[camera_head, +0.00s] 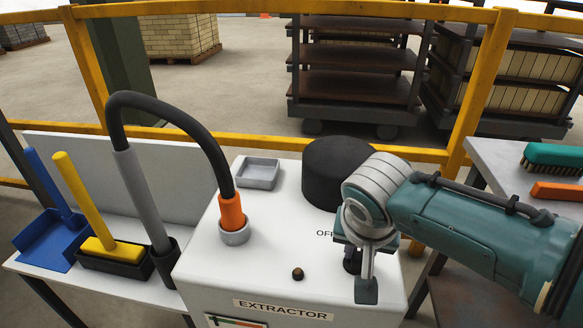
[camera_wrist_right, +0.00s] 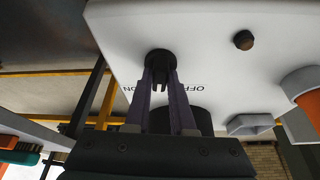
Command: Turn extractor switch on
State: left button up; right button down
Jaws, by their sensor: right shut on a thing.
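The extractor (camera_head: 205,255) is a white box with an "EXTRACTOR" label (camera_head: 283,310) on its front. Its dark round switch (camera_wrist_right: 158,59) is on the top face. The letters "OFF" (camera_wrist_right: 190,88) and part of "ON" (camera_wrist_right: 126,88) show upside down on either side of the fingers in the wrist view. My right gripper (camera_head: 358,275) is over the right part of the box, its fingers (camera_wrist_right: 160,82) shut on the switch. The fingers hide much of the switch, so I cannot tell which way it points. My left gripper is not in view.
A small brown knob (camera_head: 298,274), a black cylinder (camera_head: 335,170), a grey tray (camera_head: 258,172) and a hose with an orange collar (camera_head: 232,210) are on the box. A yellow brush (camera_head: 85,210) and blue dustpan (camera_head: 45,240) stand left. A yellow rail (camera_head: 270,141) runs behind.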

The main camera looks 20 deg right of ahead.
jog(key=m, duration=0.1)
jog(key=m+g+h+b, duration=0.1)
jog(key=m, duration=0.1)
jog(key=shift+w+a+f+m, duration=0.1)
jog(key=shift+w+m, duration=0.05)
jog(key=shift+m, duration=0.15)
jog(key=shift+m+g+b, duration=0.7)
jog(key=shift+m+b, duration=0.4)
jog(key=shift+m, duration=0.7)
jog(key=shift+h, duration=0.3)
jog(key=c, duration=0.8)
grip_release()
jog(key=shift+o, duration=0.2)
jog(key=shift+r, duration=0.2)
jog(key=p+v, duration=0.4)
jog(key=v, duration=0.5)
jog(key=shift+r, duration=0.35)
